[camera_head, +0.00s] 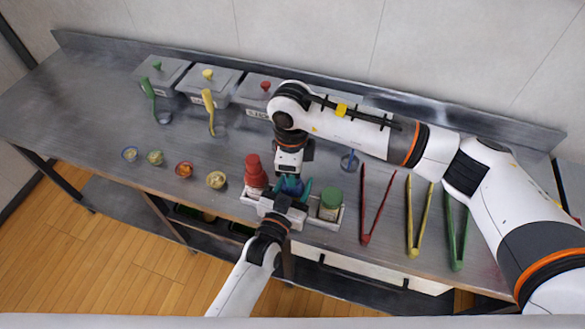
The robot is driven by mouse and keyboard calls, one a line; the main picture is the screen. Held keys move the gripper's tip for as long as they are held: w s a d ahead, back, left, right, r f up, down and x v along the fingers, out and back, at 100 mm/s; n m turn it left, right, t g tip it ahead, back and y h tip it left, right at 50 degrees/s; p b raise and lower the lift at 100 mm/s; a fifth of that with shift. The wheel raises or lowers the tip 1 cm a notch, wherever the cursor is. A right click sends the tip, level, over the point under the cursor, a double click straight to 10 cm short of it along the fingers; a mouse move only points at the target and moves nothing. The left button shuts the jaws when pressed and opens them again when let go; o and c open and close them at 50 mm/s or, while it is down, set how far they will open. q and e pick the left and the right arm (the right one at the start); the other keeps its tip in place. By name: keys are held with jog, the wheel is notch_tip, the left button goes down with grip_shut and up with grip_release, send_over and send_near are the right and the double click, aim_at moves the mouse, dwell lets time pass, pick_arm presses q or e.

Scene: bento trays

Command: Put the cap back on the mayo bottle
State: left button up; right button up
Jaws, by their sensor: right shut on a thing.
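My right gripper (291,173) comes down from above over the middle of a white condiment tray (318,220). It is shut on a small blue thing (292,187), which looks like the cap. My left gripper (292,192) reaches up from below at the same spot, with teal fingers to either side of the blue thing. The mayo bottle is mostly hidden by the two grippers, so I cannot tell whether the cap touches it or whether the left fingers grip it. A red bottle (255,171) stands left of the grippers, and a green-topped bottle (330,203) stands right of them.
Red tongs (366,235), yellow tongs (413,248) and green tongs (457,262) lie to the right. Several small bowls (216,180) sit to the left. Lidded grey bins (212,83) line the back, with ladles (209,112) before them. The far left counter is clear.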

jog(key=m, duration=1)
jog(key=shift+m, duration=0.4)
jog(key=o, duration=1.1)
jog(key=shift+r, duration=2.25)
jog(key=shift+c, duration=0.4)
